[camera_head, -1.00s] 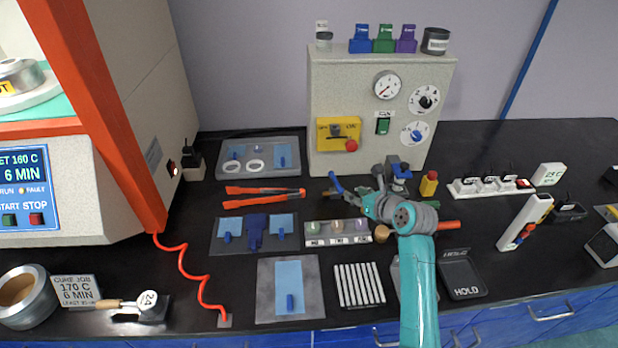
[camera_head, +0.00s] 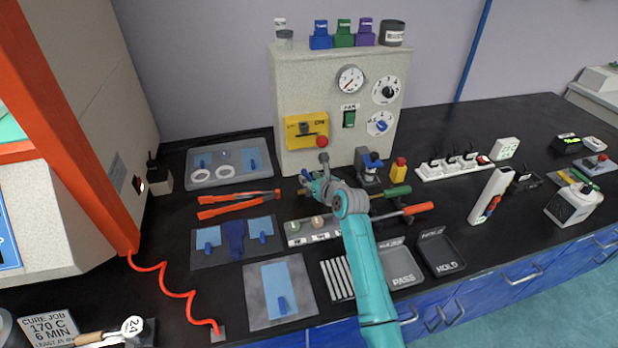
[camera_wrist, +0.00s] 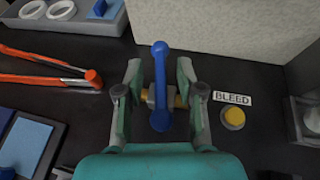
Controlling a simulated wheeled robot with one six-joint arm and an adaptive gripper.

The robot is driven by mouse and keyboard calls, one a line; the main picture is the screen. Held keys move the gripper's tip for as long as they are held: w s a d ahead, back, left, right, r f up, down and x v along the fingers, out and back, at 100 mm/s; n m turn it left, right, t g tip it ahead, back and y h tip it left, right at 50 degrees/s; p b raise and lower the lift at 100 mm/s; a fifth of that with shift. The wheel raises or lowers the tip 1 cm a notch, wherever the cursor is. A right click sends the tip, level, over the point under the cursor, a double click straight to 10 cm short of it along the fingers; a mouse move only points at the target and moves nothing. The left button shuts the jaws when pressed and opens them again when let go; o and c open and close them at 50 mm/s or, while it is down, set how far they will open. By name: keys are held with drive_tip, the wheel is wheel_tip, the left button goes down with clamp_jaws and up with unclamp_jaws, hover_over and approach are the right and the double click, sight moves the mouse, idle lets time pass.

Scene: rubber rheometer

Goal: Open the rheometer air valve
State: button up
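The air valve has a blue lever handle (camera_wrist: 160,85) on a body with brass ends, low in front of the panel box. In the wrist view the lever points away from me, roughly in line with my fingers. My gripper (camera_wrist: 160,92) is open, with one finger on each side of the lever and a visible gap to it. Whether the fingers touch the brass ends is unclear. In the head view my gripper (camera_head: 314,187) is at the foot of the panel box and mostly hides the valve.
The panel box (camera_head: 335,75) with gauge and dials stands right behind. A yellow bleed button (camera_wrist: 233,118) is right of my gripper. Orange-handled tongs (camera_wrist: 50,68) lie left. A grey tray (camera_head: 230,180) is at back left. Screwdrivers (camera_head: 410,209) lie right of my gripper.

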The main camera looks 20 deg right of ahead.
drive_tip(key=shift+w+a+f, duration=0.1)
drive_tip(key=shift+w+f, duration=0.15)
drive_tip(key=shift+w, duration=0.3)
clamp_jaws()
